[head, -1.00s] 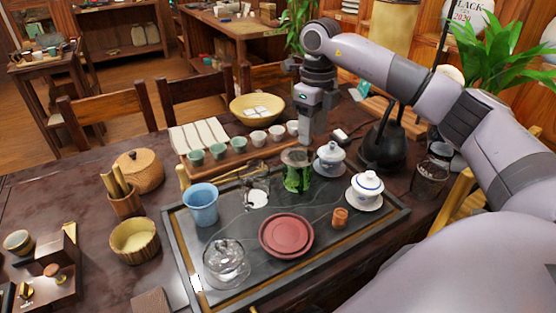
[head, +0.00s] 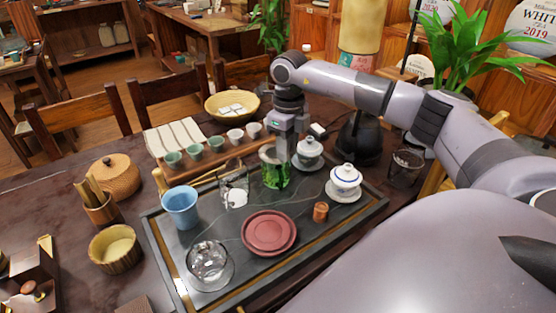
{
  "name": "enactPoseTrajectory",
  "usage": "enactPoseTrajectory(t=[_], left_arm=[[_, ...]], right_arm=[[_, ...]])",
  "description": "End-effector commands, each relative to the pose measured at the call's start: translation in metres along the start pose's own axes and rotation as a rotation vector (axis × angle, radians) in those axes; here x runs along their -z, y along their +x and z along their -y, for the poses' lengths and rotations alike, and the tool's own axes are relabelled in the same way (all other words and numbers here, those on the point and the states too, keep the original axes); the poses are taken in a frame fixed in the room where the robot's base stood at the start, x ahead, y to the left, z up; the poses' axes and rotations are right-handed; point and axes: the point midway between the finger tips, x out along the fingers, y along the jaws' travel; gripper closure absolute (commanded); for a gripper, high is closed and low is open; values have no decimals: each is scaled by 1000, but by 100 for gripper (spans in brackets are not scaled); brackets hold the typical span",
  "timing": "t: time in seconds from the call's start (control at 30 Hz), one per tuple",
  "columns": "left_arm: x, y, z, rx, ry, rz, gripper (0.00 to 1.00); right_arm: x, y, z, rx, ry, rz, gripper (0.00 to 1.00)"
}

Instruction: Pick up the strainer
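I cannot clearly make out a strainer. A brownish round piece sits at the mouth of the green glass vessel (head: 275,175) on the dark tea tray (head: 352,219), and it may be the strainer. My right gripper (head: 282,156) points straight down at this vessel's rim, and its fingers overlap the rim in the picture. I cannot tell whether they touch it or how far apart they are. My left gripper is not in view.
A lidded white cup (head: 308,150) stands close right of the vessel, and a clear glass (head: 235,187) stands left of it. Another lidded cup (head: 345,180), red plates (head: 268,232), a blue cup (head: 180,207) and a small copper cup (head: 320,211) share the tray.

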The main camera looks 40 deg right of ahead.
Motion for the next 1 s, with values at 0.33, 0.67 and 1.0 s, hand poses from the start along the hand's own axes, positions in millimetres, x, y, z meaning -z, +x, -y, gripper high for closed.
enactPoseTrajectory(t=[0.33,0.67,1.0], left_arm=[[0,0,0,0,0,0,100],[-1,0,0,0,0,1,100],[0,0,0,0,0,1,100]], right_arm=[[0,-1,0,0,0,1,100],[-1,-22,0,0,0,5,100],[-1,-96,0,0,0,7,100]])
